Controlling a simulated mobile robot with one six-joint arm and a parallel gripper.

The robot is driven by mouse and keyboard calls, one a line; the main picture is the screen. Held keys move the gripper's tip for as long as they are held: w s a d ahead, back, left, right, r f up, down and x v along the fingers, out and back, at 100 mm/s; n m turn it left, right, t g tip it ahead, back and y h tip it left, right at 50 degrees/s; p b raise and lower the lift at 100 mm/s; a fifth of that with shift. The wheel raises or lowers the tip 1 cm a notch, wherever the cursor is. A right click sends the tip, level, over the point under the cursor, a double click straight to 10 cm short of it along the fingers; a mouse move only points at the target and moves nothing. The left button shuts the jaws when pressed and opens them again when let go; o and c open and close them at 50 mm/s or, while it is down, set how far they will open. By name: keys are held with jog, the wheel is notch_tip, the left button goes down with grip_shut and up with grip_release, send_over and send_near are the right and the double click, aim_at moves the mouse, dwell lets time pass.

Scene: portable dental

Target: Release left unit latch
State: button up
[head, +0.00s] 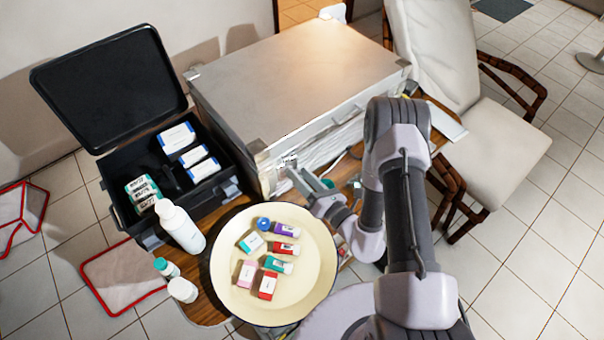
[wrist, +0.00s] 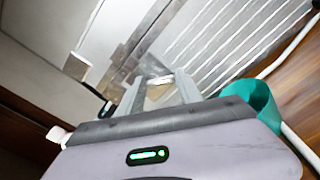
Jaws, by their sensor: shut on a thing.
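The silver metal unit (head: 285,85) stands at the back of the table, its front face toward my arm. Its left latch (head: 287,161) is a small metal piece near the front left corner. My gripper (head: 291,169) reaches that latch from the front right. In the wrist view my gripper (wrist: 160,88) has its two fingers close together at the metal latch (wrist: 147,68), shut on it. The exact contact and how far the latch is turned are partly hidden by the fingers.
A round cream tray (head: 315,270) with several small boxes and tubes is in front. A white bottle (head: 180,227) and an open black case (head: 118,207) stand to the left. A teal curved thing (wrist: 252,97) lies close to my gripper on the right in the wrist view.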

jog(key=m, duration=0.3)
jog(key=m+p, duration=0.1)
jog(key=m, duration=0.3)
jog(key=f+m, duration=0.1)
jog(key=m, duration=0.2)
jog(key=shift+s+a, duration=0.2)
jog(key=shift+a, duration=0.2)
jog(key=shift+m, duration=0.5)
jog(key=o, duration=1.4)
